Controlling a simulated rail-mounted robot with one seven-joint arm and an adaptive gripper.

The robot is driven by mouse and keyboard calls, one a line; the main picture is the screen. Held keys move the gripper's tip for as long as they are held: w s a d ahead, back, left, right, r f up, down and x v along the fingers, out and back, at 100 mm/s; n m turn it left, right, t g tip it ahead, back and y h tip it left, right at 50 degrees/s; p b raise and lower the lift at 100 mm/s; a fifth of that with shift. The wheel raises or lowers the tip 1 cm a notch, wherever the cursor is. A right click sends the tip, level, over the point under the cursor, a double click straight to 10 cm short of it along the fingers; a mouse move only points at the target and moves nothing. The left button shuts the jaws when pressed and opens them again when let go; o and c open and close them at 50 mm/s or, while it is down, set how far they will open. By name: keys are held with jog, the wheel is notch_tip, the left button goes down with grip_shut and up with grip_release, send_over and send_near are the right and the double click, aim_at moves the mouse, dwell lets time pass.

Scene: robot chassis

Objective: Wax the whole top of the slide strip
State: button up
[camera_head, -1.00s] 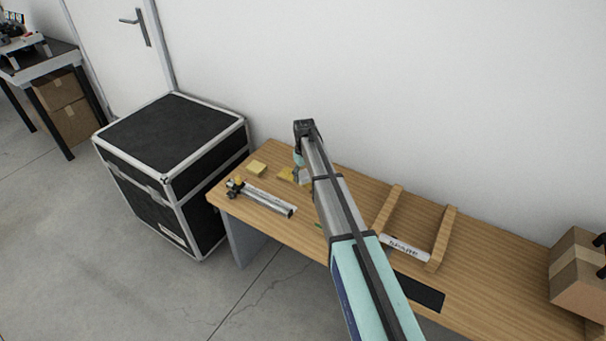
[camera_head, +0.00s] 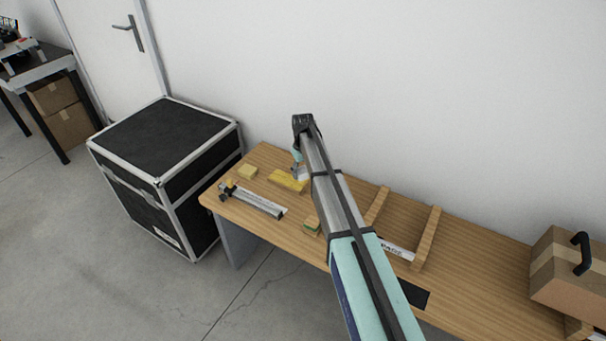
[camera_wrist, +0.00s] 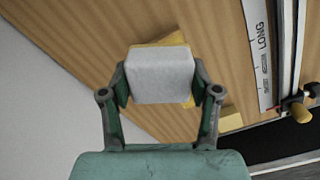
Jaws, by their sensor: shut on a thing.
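My gripper (camera_wrist: 160,88) is shut on a pale grey-white block (camera_wrist: 160,75), which sits between its two fingers in the wrist view. In the head view the block (camera_head: 299,173) shows beside my arm, low over the bench. A yellow piece (camera_head: 287,181) lies on the bench just left of and below it. In the wrist view yellow (camera_wrist: 178,39) shows behind the block, mostly hidden by it; I cannot tell whether they touch. A long pale strip marked LONG (camera_wrist: 257,40) lies along a metal rail with a brass knob (camera_wrist: 301,112). I cannot tell which piece is the slide strip.
The wooden bench (camera_head: 480,260) stands against the wall. A cardboard box (camera_head: 570,275) is at the right. A black case (camera_head: 165,140) stands left of the bench.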

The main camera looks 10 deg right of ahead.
jog(key=shift+r+p, duration=0.55)
jog(key=shift+r, duration=0.85)
jog(key=shift+f, duration=0.1)
